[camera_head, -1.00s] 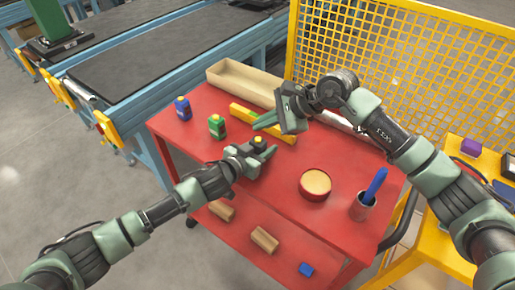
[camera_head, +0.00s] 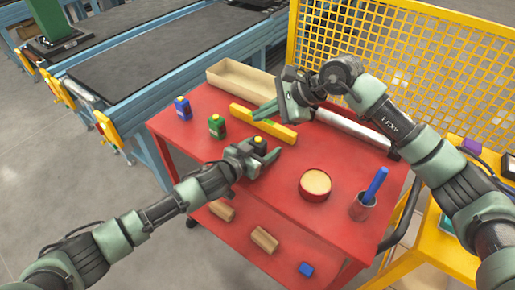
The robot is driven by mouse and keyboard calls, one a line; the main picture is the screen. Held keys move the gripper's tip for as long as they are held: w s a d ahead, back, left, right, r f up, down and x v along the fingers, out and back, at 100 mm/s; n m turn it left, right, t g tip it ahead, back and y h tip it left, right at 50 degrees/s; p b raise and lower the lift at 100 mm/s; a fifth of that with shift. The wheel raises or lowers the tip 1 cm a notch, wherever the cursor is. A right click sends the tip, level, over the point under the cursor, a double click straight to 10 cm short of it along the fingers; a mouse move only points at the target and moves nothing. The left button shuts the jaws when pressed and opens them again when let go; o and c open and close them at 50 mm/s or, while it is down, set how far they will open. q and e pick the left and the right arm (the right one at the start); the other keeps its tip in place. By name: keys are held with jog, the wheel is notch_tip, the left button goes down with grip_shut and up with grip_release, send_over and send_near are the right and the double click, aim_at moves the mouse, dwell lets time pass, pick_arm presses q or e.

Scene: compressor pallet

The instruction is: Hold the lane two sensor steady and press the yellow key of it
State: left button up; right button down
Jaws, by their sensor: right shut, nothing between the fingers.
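A small dark sensor with a yellow key on top (camera_head: 259,140) stands on the red table, partly hidden by my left gripper. My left gripper (camera_head: 262,152) is low at this sensor with its fingers beside it. I cannot tell whether they grip it. My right gripper (camera_head: 264,110) is shut and empty, above and behind the sensor, with its fingers pointing left. A green sensor (camera_head: 216,128) and a blue sensor (camera_head: 183,108) stand apart to the left. No lane marking is readable.
A yellow bar (camera_head: 240,115) lies behind the sensors, with a tan tray (camera_head: 222,84) at the back. A red round container (camera_head: 315,186) and a cup (camera_head: 362,207) holding a blue item stand on the right of the red table (camera_head: 292,217). Yellow mesh fencing (camera_head: 430,50) is behind.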

pick_arm(q)
jog(key=shift+s+a, duration=0.4)
jog(key=v, duration=1.1)
jog(key=shift+d+r, duration=0.1)
jog(key=shift+r, duration=0.05)
